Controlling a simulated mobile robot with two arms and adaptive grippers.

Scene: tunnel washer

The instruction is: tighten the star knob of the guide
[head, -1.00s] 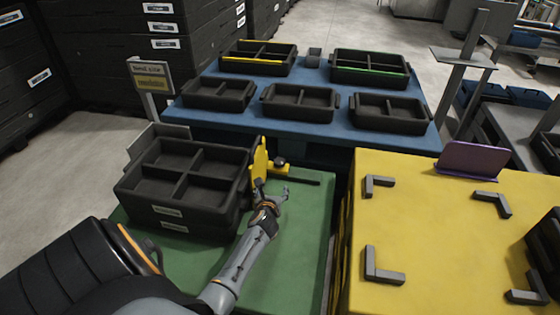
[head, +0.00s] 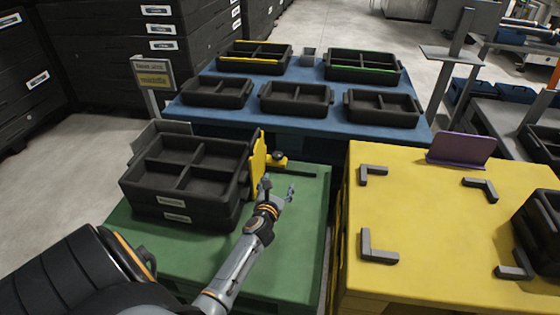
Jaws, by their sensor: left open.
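The yellow guide (head: 257,160) stands upright on the green table, against the right side of the stacked black trays (head: 185,180). Its dark star knob (head: 278,157) sits on the yellow foot of the guide, over a dark slot. My left gripper (head: 278,188) is open and empty, in front of the knob in the picture and apart from it. Its fingers point up toward the guide. My right gripper is not in view.
The green table (head: 170,253) is clear in front of the trays. A yellow table (head: 435,220) with grey corner brackets stands to the right. A blue table (head: 300,127) with several black trays is behind. A small sign (head: 153,73) stands at left.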

